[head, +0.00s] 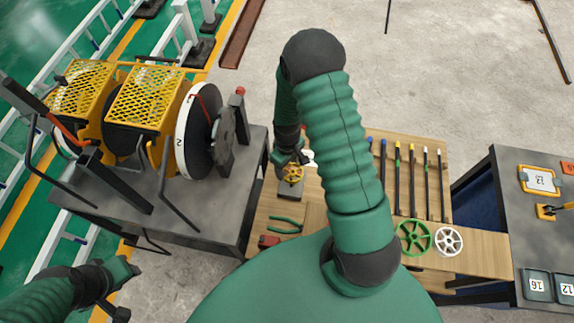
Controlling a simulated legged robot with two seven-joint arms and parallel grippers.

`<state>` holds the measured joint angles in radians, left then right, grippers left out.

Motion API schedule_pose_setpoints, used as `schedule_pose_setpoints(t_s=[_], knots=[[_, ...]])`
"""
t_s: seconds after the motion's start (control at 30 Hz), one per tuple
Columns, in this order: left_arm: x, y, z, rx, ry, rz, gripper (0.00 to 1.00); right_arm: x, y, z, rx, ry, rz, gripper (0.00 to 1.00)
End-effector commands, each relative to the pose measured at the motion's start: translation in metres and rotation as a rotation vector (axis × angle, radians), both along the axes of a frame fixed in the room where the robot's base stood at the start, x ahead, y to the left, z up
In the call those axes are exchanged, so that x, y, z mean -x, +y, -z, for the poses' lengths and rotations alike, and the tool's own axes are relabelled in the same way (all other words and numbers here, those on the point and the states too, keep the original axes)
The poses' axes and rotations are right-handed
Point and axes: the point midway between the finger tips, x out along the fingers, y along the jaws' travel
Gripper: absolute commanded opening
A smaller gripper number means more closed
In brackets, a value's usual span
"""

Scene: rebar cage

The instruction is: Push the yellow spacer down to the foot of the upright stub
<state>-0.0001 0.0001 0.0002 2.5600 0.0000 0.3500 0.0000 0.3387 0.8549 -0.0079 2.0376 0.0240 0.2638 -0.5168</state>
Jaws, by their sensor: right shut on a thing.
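The yellow spacer (292,173), a small spoked wheel, is at the left part of the wooden bench, above a small block-like base (290,189). The upright stub itself is hard to make out from above, so I cannot tell how high the spacer sits on it. My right gripper (289,159) reaches down from behind and is shut on the spacer's far side; my arm hides part of the bench. My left gripper (126,292) is at the lower left, away from the bench, with its fingers apart and empty.
Pliers (285,224) and a red item (269,241) lie on the bench (262,210). Several rods (412,180), a green wheel (413,238) and a white wheel (448,241) are to its right. A reel machine (150,110) stands left on a grey table; another dark table (510,200) is right.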

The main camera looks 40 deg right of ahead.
Motion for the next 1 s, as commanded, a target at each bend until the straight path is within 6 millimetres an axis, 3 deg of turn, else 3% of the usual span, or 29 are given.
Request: schedule_pose_setpoints(t_s=[1.0], knots=[[0.0,0.0,0.021,0.0,0.0,0.0,0.36,-0.001,-0.003,0.027,0.005,-0.003,0.002,0.03]])
